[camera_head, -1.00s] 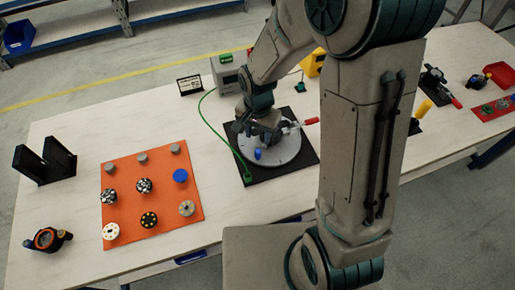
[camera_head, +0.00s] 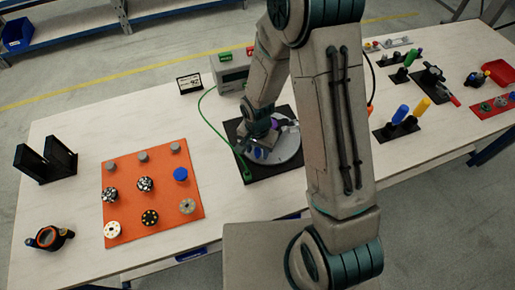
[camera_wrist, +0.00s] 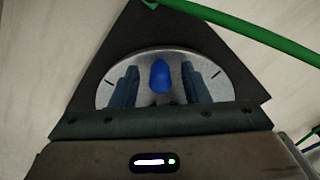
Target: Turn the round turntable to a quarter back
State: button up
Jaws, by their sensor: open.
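The round turntable (camera_head: 290,152) is a grey disc on a black square mat (camera_head: 285,172) in the middle of the table. A blue upright peg (camera_head: 258,153) stands near the disc's front-left edge. My gripper (camera_wrist: 160,67) is open, with one finger on each side of the blue peg in the wrist view (camera_wrist: 160,78); gaps show between peg and fingers. Dark tick marks show on the disc (camera_wrist: 218,82) at both sides. My arm covers the right part of the turntable in the head view, and my gripper covers part of its left.
A green cable (camera_head: 218,130) runs from a grey box (camera_head: 232,68) to the mat's left corner. An orange mat (camera_head: 165,212) with several round parts lies to the left. Bare table lies between the mats.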

grip_shut()
